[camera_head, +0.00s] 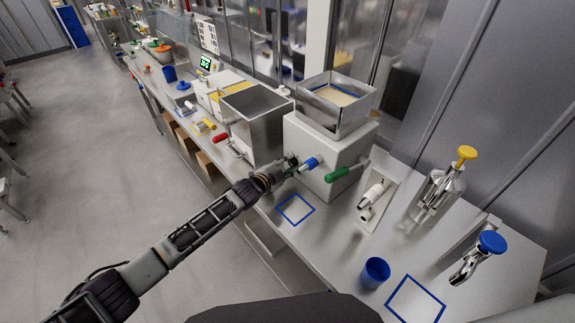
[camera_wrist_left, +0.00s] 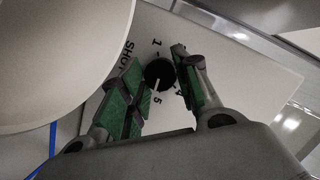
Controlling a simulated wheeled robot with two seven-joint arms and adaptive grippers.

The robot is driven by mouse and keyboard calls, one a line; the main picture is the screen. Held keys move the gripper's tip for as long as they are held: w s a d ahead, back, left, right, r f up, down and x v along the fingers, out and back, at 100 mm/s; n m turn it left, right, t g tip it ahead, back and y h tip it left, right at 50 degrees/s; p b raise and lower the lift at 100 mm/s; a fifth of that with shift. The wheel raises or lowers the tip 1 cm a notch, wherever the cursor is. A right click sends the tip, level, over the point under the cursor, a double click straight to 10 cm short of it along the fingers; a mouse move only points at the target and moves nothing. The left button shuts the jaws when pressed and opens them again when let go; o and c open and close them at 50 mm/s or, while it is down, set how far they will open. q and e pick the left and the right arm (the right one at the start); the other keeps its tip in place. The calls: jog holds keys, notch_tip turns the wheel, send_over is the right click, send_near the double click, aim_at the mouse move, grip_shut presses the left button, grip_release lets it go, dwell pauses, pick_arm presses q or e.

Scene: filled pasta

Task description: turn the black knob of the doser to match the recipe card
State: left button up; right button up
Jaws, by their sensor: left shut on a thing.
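The doser (camera_head: 335,150) is a white box with an open steel hopper (camera_head: 340,97) of cream-coloured filling on top. My left gripper (camera_head: 287,166) reaches its left-hand side. In the left wrist view its green-padded fingers (camera_wrist_left: 158,74) stand on both sides of the black knob (camera_wrist_left: 158,72) and are shut on it. The knob's white pointer line is toward the 5. The marks SHUT, 1, 4 and 5 show on the white face (camera_wrist_left: 220,75); others are hidden by the fingers. A white card with dark marks (camera_head: 207,37) stands at the back, too small to read. My right gripper is not in view.
A blue cup (camera_head: 375,271) and steel dispensers (camera_head: 437,196) stand right.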

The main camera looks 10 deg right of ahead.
pick_arm(q)
jog(key=shift+n+g, duration=0.4)
jog(key=shift+n, duration=0.3)
jog(key=o, duration=1)
jog(key=shift+a, duration=0.1)
jog(key=shift+v, duration=5.95)
jog(key=shift+f, duration=0.1)
